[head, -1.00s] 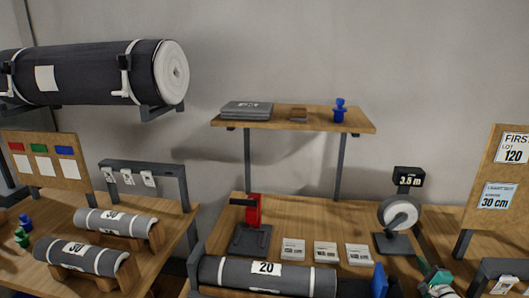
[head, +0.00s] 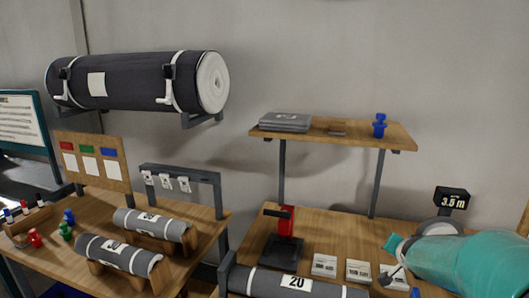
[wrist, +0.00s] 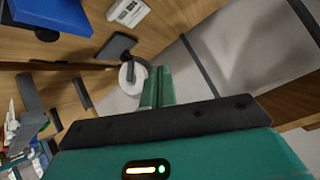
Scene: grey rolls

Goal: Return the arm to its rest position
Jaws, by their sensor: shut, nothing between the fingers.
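My teal arm (head: 465,262) reaches across the lower right of the head view, over the right part of the wooden bench. It partly hides the round white reel below the 3.5 m display (head: 452,200). In the wrist view my gripper (wrist: 157,88) has its two green fingers together with nothing between them. The white reel (wrist: 126,75) shows beside the fingertips there; I cannot tell how far apart they are.
A grey roll labelled 20 (head: 295,284) lies at the bench front, with a red device (head: 285,222) behind it. A shelf (head: 340,131) is above. Left are a table with two grey rolls (head: 150,225) and a large wall-mounted roll (head: 135,82).

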